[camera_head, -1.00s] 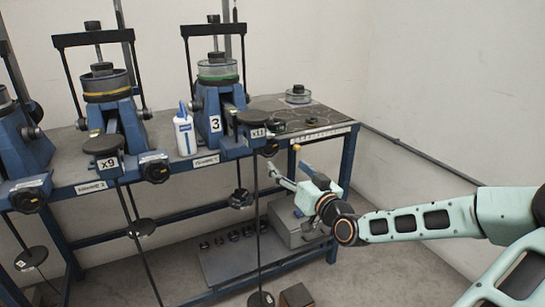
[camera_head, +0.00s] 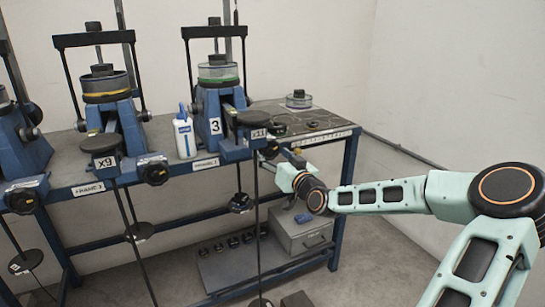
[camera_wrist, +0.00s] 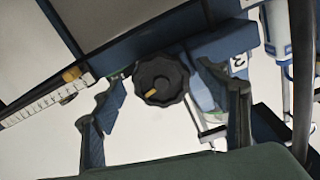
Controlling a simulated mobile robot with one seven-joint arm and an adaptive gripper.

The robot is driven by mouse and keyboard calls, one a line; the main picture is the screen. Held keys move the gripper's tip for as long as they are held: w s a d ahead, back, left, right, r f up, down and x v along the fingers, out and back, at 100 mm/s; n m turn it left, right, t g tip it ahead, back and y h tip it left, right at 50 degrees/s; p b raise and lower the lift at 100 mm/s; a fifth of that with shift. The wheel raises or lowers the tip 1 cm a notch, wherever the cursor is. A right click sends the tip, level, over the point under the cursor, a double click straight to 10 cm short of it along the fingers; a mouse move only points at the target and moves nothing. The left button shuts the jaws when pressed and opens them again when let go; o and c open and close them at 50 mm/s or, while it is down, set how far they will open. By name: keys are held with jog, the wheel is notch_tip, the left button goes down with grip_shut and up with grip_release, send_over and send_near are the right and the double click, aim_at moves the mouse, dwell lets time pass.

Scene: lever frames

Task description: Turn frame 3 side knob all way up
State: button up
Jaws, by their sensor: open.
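Frame 3 (camera_head: 214,126) is a blue lever frame with a "3" label, standing on the bench in the head view. Its black side knob (camera_head: 268,150) is at the frame's front right, partly hidden by my gripper. In the wrist view the lobed knob (camera_wrist: 160,80) faces the camera, with a yellow mark pointing to the lower left. My gripper (camera_wrist: 161,88) is open, with one finger on each side of the knob and visible gaps between. In the head view my gripper (camera_head: 282,166) is just right of and below the knob.
A white bottle (camera_head: 185,136) stands left of frame 3. A black weight marked x11 (camera_head: 252,118) is on the lever close to the knob, with a rod below it. The floor to the right is clear.

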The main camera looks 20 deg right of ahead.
jog(key=shift+c, duration=0.7)
jog(key=c, duration=1)
jog(key=shift+m+p, duration=0.3)
jog(key=shift+m, duration=0.1)
jog(key=o, duration=1.1)
jog(key=shift+o, duration=0.2)
jog(key=shift+s, duration=0.1)
jog(key=s, duration=1.2)
jog(key=shift+d, duration=0.15)
